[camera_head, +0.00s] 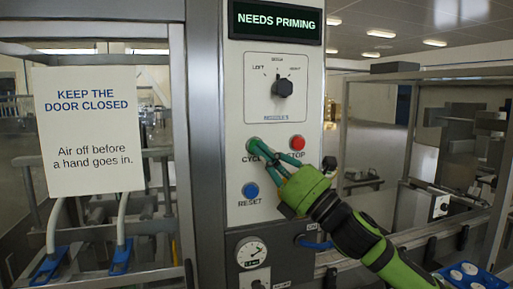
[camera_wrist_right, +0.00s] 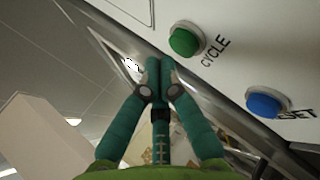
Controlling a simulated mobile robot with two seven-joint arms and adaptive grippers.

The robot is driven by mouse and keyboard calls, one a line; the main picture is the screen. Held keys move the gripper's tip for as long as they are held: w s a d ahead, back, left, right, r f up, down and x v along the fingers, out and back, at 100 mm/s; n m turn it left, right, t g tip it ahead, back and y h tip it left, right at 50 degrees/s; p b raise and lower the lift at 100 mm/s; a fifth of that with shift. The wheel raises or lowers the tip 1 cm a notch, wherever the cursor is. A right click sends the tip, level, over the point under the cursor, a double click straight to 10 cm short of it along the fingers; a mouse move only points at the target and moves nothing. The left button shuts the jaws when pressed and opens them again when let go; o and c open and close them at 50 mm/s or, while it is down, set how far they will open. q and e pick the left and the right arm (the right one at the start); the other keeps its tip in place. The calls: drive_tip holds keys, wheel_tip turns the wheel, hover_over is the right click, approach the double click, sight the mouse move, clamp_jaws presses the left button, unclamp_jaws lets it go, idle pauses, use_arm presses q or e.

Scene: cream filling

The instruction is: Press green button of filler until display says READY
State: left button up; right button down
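The filler's display (camera_head: 276,22) reads NEEDS PRIMING. The green button, labelled CYCLE, shows clearly in the right wrist view (camera_wrist_right: 185,41); in the head view it is largely covered by my fingertips. My right gripper (camera_head: 260,150) reaches in from the lower right with its fingertips at the button in the head view. In the right wrist view its two fingertips (camera_wrist_right: 159,65) are together with nothing between them, beside the button in the picture. I cannot tell whether they touch the panel. My left gripper is not in view.
A red STOP button (camera_head: 297,143) and a blue RESET button (camera_head: 250,190) are close to the green one. A selector knob (camera_head: 283,88) is above and a pressure gauge (camera_head: 251,252) below. A door sign (camera_head: 90,130) hangs at left. A blue tray (camera_head: 470,277) is at lower right.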

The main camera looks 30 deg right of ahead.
drive_tip(key=shift+w, duration=0.15)
drive_tip(key=shift+w+d, duration=0.1)
drive_tip(key=shift+w, duration=0.2)
drive_tip(key=shift+w+d+p, duration=0.15)
drive_tip(key=shift+w+p, duration=0.3)
drive_tip(key=shift+p, duration=0.15)
idle(0.7)
drive_tip(key=shift+s, duration=0.1)
drive_tip(key=shift+s+a+b, duration=0.2)
drive_tip(key=shift+s+b, duration=0.55)
